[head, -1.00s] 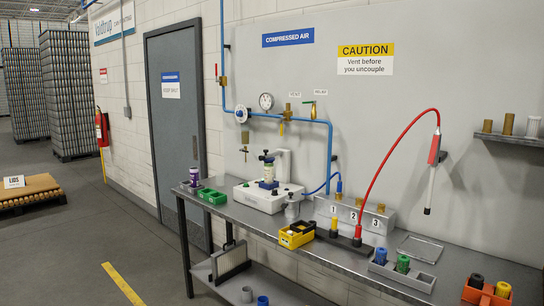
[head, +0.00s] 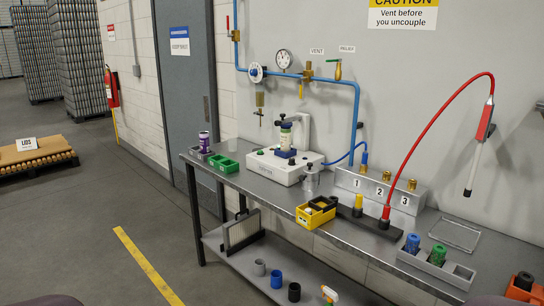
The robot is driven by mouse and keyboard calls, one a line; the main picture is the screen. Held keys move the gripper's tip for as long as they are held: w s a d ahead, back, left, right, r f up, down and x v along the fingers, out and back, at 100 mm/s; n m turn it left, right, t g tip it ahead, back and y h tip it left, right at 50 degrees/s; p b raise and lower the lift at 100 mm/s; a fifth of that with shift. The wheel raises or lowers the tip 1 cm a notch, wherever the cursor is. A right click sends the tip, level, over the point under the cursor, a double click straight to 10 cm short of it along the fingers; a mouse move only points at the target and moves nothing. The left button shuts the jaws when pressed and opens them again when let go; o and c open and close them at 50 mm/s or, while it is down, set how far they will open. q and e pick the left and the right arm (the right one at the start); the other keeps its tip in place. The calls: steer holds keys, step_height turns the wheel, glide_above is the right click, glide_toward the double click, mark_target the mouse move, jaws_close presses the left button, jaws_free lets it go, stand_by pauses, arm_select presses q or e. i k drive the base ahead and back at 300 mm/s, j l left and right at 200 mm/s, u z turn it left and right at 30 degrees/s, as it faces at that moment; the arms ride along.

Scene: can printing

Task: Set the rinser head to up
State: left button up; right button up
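I cannot pick out a rinser head for certain in the head view. A white bench unit (head: 270,168) stands on the grey workbench (head: 262,190), with a small upright can-like piece (head: 286,138) in a blue base on top of it. A white wand with a red grip (head: 483,128) hangs at the right from a red hose (head: 420,135). Neither of my grippers shows in the view.
A blue pipe (head: 354,100) with a gauge and valves runs along the wall. A numbered block (head: 370,186), a yellow bin (head: 312,217) and a grey tray (head: 436,268) sit on the bench. Open floor (head: 90,215) lies to the left, beside a lid pallet (head: 30,167).

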mark_target(287, 122)
steer(key=i+j+u, duration=0.1)
steer(key=i+u, duration=0.15)
steer(key=i, duration=0.3)
steer(key=i+u, duration=0.25)
steer(key=i, duration=0.35)
steer(key=i+l+u, duration=0.25)
steer(key=i, duration=0.3)
steer(key=i+l+u, duration=0.1)
steer(key=i+u, duration=0.2)
steer(key=i, duration=0.25)
